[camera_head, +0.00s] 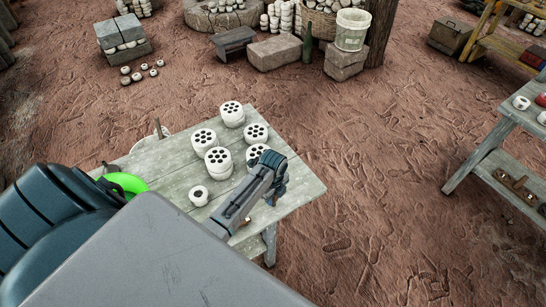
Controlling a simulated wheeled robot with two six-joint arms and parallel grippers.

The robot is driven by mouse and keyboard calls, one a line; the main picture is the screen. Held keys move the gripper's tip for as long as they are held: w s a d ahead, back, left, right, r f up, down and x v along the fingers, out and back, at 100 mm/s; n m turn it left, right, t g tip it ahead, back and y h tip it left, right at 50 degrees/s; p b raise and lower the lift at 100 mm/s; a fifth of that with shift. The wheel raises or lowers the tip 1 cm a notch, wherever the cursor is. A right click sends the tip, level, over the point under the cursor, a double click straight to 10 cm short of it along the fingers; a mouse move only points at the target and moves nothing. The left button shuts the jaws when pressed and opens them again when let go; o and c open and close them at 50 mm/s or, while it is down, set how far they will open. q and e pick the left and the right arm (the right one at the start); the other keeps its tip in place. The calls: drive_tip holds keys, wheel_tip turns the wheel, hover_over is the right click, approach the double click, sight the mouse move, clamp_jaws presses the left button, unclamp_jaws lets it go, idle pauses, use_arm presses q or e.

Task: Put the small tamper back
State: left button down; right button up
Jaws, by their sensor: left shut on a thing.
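My left gripper (272,178) reaches over the right part of the grey wooden table (305,187) and is shut. The small tamper in it is almost wholly hidden behind the fingers and arm. Only a small brownish bit shows just below the fingertips, too little to tell its shape or tilt. My right gripper is not in view.
Several white pierced cylinders (203,139) stand on the table close to my left gripper, with a smaller white piece (198,196) nearer me. A bright green round thing (128,182) is at the left. A shelf bench (497,163) with wooden pieces stands far right. Bare mud floor lies between.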

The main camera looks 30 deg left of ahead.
use_arm(q)
drive_tip(key=c, duration=1.2)
unclamp_jaws()
drive_tip(key=shift+f, duration=0.1)
drive_tip(key=shift+c, duration=0.2)
wheel_tip(320, 180, up, 11)
drive_tip(key=shift+r+b, duration=0.2)
drive_tip(key=shift+b, duration=0.9)
drive_tip(key=shift+r, duration=0.45)
drive_tip(key=shift+f, duration=0.1)
